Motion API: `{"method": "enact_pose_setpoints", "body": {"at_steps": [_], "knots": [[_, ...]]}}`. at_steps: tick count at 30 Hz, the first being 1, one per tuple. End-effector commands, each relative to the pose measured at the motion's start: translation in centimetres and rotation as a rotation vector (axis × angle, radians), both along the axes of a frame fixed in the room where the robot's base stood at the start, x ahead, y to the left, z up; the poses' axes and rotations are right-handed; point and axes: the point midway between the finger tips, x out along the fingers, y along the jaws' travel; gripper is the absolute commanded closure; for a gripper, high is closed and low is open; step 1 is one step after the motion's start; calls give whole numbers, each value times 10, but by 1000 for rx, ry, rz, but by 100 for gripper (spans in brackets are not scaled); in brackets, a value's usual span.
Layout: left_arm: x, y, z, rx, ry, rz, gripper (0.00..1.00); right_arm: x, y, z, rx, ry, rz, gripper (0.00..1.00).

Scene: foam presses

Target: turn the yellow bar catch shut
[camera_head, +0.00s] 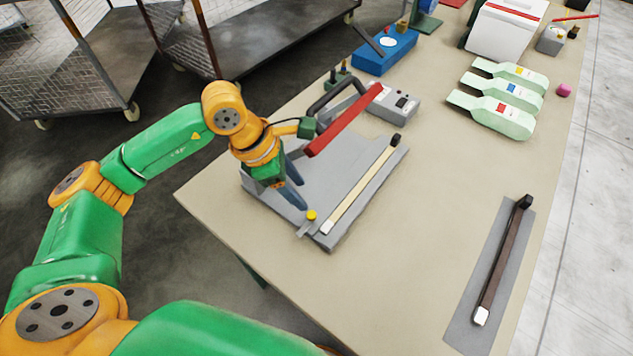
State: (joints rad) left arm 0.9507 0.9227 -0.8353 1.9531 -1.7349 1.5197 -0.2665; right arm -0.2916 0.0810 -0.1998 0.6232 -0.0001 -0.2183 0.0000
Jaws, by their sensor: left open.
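The grey press plate (340,170) lies near the table's left corner. A pale yellow bar (358,188) runs along its right side, from a white end piece at the front to a black block at the back. A small catch with a round yellow knob (311,215) sits at the plate's front edge, left of the bar's white end. My left gripper (302,195) is open over the plate's front left part. Its dark fingers point toward the yellow knob, with the tips just behind it. Whether they touch it is hard to tell.
A raised red bar (345,118) on a dark frame stands over the plate's back, close to my left wrist. A dark bar on a grey strip (498,275) lies at the right. Green bottles (495,115) and a blue box (384,55) are further back. The table middle is clear.

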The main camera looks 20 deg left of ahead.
Motion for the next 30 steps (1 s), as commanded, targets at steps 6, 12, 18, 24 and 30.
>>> {"method": "enact_pose_setpoints", "body": {"at_steps": [6, 12, 18, 24, 30], "knots": [[5, -16, -37, -4, 6, -2, 43, -10, -1, 16, -3, 19, 0, 100], [8, -22, -55, -4, 1, -3, 43, -11, -1, 18, -3, 22, 0, 100], [8, -22, -56, -4, 1, -3, 49, -6, -1, 17, -2, 13, 0, 100], [8, -22, -56, -4, 1, -3, 100, -6, 0, 17, -1, 12, 0, 100], [8, -22, -56, -5, 1, 0, 100, -6, 1, 17, 1, 13, -1, 100]]}}
